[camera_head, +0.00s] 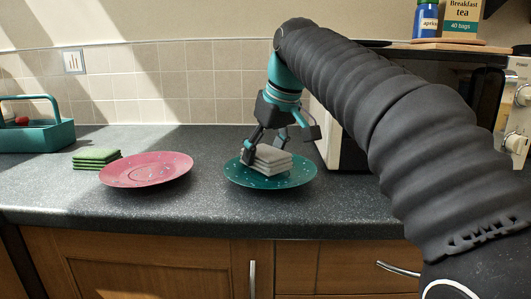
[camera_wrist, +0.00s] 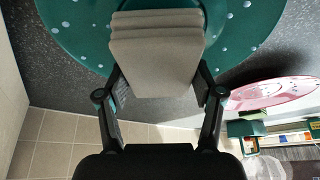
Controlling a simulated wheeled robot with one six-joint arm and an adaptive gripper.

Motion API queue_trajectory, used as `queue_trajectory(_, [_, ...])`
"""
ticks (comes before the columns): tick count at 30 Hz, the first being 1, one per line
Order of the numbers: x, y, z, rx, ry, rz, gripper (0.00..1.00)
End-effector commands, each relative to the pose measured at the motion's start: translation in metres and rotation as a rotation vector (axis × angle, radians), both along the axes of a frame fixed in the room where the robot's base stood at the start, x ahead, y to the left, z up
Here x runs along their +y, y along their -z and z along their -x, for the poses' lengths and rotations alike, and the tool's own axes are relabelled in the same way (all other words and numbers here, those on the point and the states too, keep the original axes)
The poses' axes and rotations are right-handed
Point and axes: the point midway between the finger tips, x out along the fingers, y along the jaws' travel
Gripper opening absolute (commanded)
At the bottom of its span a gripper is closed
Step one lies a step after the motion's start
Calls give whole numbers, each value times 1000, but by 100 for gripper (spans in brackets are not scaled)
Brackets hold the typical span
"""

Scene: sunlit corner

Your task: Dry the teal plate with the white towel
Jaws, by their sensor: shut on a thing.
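The teal plate (camera_head: 237,178) lies on the dark counter, with pale water drops on its surface. It also fills the top of the wrist view (camera_wrist: 242,32), where the drops show clearly on both sides. The white towel (camera_head: 271,161) is a folded, greyish-white stack over the middle of the plate. My gripper (camera_head: 266,149) points down at the plate and is shut on the towel, one finger on each side of it. The wrist view shows the towel (camera_wrist: 155,60) between the fingers. The plate under the towel is hidden; I cannot tell whether they touch.
A pink plate (camera_head: 146,170) with drops lies left of the teal plate. A folded green cloth (camera_head: 96,157) lies behind it, and a teal caddy (camera_head: 38,136) stands far left. A microwave (camera_head: 345,150) stands behind right, partly hidden by my arm. The counter's front strip is clear.

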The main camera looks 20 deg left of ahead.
Motion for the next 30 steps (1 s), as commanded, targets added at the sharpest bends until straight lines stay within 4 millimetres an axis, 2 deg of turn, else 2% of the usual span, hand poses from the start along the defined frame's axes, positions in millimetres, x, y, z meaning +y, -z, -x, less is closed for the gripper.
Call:
queue_trajectory(18, [0,-52,-1,-2,0,-1,39])
queue_trajectory(30, [0,-56,0,-1,0,-1,39])
